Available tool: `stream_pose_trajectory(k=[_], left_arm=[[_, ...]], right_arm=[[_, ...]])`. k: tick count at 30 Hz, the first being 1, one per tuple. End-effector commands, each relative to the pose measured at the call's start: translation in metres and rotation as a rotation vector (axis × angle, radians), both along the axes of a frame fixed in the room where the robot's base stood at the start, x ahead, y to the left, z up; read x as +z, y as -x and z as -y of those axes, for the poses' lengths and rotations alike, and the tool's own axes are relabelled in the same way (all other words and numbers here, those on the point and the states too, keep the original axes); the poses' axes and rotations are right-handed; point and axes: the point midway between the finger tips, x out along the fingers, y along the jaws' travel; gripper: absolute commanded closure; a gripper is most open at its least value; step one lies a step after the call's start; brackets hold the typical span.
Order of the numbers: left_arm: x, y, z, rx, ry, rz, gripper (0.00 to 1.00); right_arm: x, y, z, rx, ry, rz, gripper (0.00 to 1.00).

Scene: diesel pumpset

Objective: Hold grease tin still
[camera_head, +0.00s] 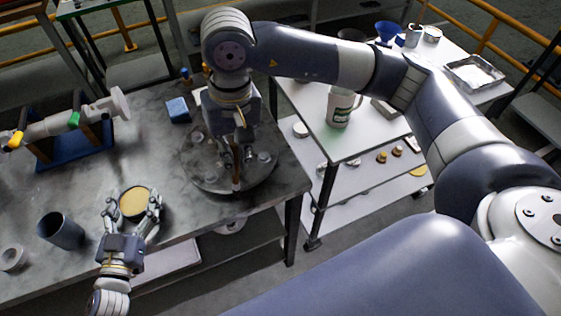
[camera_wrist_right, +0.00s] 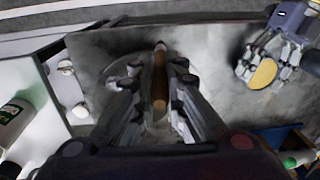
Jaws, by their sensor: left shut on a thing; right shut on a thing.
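The grease tin (camera_head: 135,202), with a yellow top, stands on the grey workbench (camera_head: 165,236) near its front edge. It also shows in the right wrist view (camera_wrist_right: 263,74). My left gripper (camera_head: 132,203) is shut on it, with a finger on each side. My right gripper (camera_head: 237,168) is shut on a thin brown rod-like tool (camera_wrist_right: 160,78) and points down over a round dark metal disc (camera_head: 205,180). The tool's lower end is hard to make out, so I cannot tell whether it touches the disc.
A blue block (camera_head: 178,110) and a blue stand (camera_head: 75,147) lie behind. A white trolley (camera_head: 335,145) with a jug (camera_head: 340,107) stands to the right. The bench between tin and disc is clear.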

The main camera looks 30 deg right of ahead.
Motion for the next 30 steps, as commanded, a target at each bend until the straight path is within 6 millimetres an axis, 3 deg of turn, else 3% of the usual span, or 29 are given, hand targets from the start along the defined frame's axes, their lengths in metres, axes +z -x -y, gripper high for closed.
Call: stream_pose_trajectory(k=[1,6,12,15,23,30], left_arm=[[0.0,0.0,0.0,0.001,0.0,0.0,0.66],[0.0,0.0,-0.001,0.001,0.0,0.0,0.66],[0.0,0.0,-0.001,0.001,0.0,0.0,0.66],[0.0,0.0,0.0,0.001,0.0,0.0,0.66],[0.0,0.0,0.0,0.001,0.0,-0.001,0.66],[0.0,0.0,0.0,0.001,0.0,-0.001,0.66]], right_arm=[[0.009,-0.008,-0.024,0.005,-0.024,0.003,1.0],[0.032,-0.043,-0.091,-0.003,-0.104,0.006,1.0],[0.052,-0.074,-0.154,0.007,-0.188,0.011,1.0],[0.059,-0.082,-0.176,0.011,-0.218,0.013,1.0],[0.06,-0.09,-0.197,0.016,-0.248,0.014,1.0],[0.038,-0.089,-0.196,0.015,-0.247,0.012,1.0]])
